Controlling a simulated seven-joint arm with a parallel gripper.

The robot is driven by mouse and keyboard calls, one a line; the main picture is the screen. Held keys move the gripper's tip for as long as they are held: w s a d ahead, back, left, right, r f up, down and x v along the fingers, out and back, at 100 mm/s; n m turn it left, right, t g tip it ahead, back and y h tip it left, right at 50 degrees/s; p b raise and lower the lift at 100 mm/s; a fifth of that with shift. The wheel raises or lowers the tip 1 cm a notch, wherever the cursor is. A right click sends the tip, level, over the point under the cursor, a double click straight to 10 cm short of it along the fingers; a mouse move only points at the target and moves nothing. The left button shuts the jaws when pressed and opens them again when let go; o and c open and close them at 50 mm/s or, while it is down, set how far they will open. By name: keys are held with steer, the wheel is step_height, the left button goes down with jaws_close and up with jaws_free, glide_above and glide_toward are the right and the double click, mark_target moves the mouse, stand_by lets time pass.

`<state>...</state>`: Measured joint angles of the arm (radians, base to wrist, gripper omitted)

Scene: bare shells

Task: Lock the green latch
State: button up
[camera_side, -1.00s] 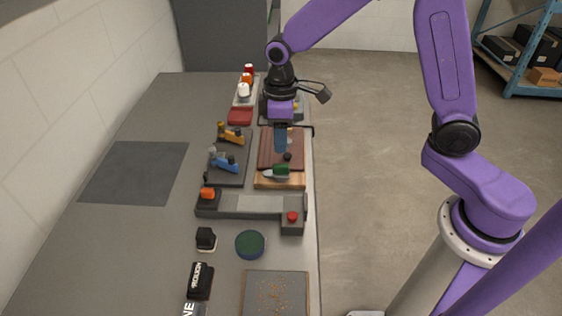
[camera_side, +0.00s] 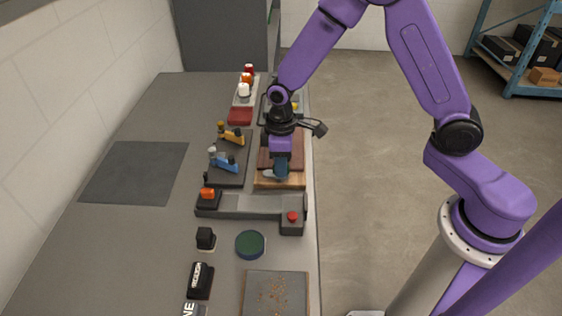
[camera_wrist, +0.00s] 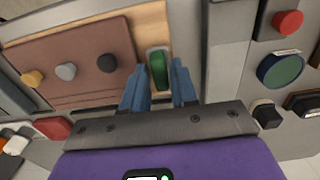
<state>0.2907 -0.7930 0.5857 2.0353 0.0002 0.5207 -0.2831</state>
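The green latch (camera_wrist: 158,72) sits on a pale wooden strip beside a brown board, seen in the wrist view. Its green handle lies between the tips of my gripper (camera_wrist: 160,82), which is open with a blue finger on each side. I cannot tell whether either finger touches it. In the side view my gripper (camera_side: 281,172) hides the green handle, and only a pale metal part of the latch (camera_side: 268,174) shows at its left.
The brown board (camera_wrist: 70,60) carries a yellow, a grey and a black knob left of the latch. Toggle clamps with blue (camera_side: 226,165) and yellow (camera_side: 233,137) handles stand left of it. A grey fixture with a red button (camera_side: 292,216) lies nearer the camera.

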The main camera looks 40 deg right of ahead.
jaws_close()
steer(key=shift+m, duration=0.3)
steer(key=m, duration=0.3)
steer(key=shift+m, duration=0.3)
steer(key=m, duration=0.4)
steer(key=shift+m, duration=0.3)
steer(key=m, duration=0.4)
steer(key=shift+m, duration=2.5)
steer(key=shift+o, duration=2.1)
jaws_free()
